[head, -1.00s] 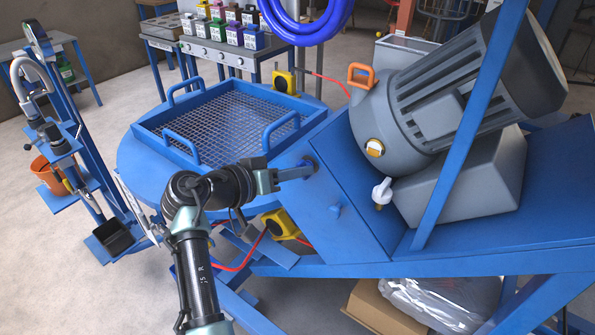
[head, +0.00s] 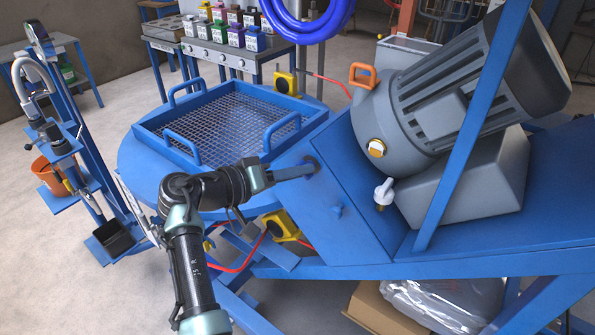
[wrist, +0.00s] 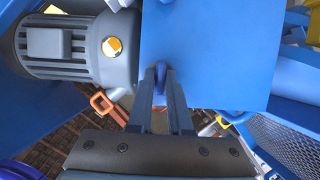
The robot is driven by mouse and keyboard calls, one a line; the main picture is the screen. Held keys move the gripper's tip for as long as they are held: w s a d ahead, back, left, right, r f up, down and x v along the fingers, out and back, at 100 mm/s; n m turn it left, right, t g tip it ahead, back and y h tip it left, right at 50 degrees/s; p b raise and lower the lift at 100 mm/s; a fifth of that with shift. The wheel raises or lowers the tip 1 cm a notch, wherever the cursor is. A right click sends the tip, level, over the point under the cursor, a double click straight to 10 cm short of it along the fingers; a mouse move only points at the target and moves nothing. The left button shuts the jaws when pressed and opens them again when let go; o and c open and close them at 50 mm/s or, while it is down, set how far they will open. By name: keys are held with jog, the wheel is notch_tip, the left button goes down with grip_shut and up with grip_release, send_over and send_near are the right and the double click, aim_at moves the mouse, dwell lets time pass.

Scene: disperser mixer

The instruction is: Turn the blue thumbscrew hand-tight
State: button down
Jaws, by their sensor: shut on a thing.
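The blue thumbscrew (wrist: 159,86) shows in the wrist view as a small blue piece between my fingertips, in front of a flat blue panel (wrist: 205,50). My gripper (wrist: 160,72) is shut on it, with one finger on each side. In the head view my gripper (head: 313,168) reaches right to the upper left part of the sloping blue panel (head: 350,190), by a dark round spot. The thumbscrew itself is mostly hidden by the fingers there.
A grey motor (head: 440,100) with an orange handle (head: 362,76) and a white-handled valve (head: 383,192) stand to the right. A mesh-covered blue tray (head: 225,122) with handles lies behind my arm.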

jog(key=c, duration=0.9)
grip_release()
jog(key=v, duration=1.3)
